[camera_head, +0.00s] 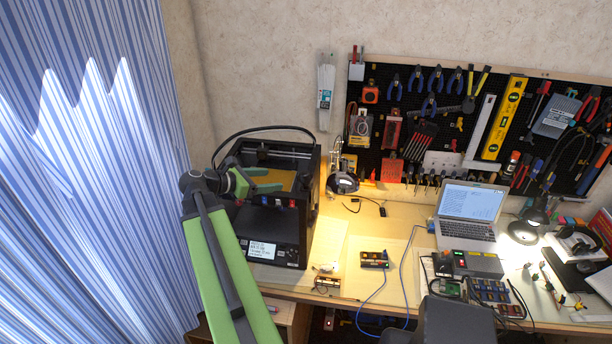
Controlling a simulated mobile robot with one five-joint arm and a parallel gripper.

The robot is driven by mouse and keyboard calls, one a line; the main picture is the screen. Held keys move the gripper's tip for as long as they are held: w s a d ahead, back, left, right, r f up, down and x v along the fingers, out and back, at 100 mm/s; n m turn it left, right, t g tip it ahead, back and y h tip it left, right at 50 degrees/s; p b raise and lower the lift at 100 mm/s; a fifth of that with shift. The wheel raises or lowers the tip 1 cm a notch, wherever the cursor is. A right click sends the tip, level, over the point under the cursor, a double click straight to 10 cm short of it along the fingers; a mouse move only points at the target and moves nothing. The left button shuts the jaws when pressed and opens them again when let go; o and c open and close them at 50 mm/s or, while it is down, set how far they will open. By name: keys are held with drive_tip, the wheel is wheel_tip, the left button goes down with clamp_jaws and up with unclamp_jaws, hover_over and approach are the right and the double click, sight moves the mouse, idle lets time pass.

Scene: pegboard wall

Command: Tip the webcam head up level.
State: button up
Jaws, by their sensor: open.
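I cannot pick out the webcam or its head for certain in the head view, so its tilt does not show. My green arm rises from the bottom of the picture. My gripper (270,181) is at its end, in front of the black 3D printer (290,222), with its fingers pointing right. The fingers are apart and nothing shows between them. My gripper and arm hide part of the printer's interior and left side.
The printer stands at the desk's left end, beside a striped curtain (85,150). An open laptop (468,212), a desk lamp (530,222) and small electronics crowd the right. A pegboard with tools (450,140) hangs behind. Bare wooden desktop (385,228) lies between printer and laptop, crossed by cables.

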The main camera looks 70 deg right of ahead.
sight(308, 178)
drive_tip(key=b+x, duration=0.6)
drive_tip(key=x, duration=1)
drive_tip(key=shift+s+d+f, duration=0.2)
drive_tip(key=shift+f, duration=0.1)
drive_tip(key=c, duration=1.4)
drive_tip(key=shift+o, duration=0.2)
drive_tip(key=shift+s+a+r+t+p, duration=0.15)
drive_tip(key=shift+r+t+p, duration=0.2)
drive_tip(key=shift+p, duration=0.5)
drive_tip(key=shift+s+r+m+t+y+p, duration=0.15)
drive_tip(key=shift+m+t+y+p, duration=0.2)
drive_tip(key=shift+p, duration=0.25)
drive_tip(key=shift+s+m+p, duration=0.1)
drive_tip(key=shift+m+p, duration=0.15)
drive_tip(key=shift+p, duration=0.05)
drive_tip(key=shift+f+t+y, duration=0.25)
drive_tip(key=shift+f+t, duration=0.05)
drive_tip(key=shift+f, duration=0.15)
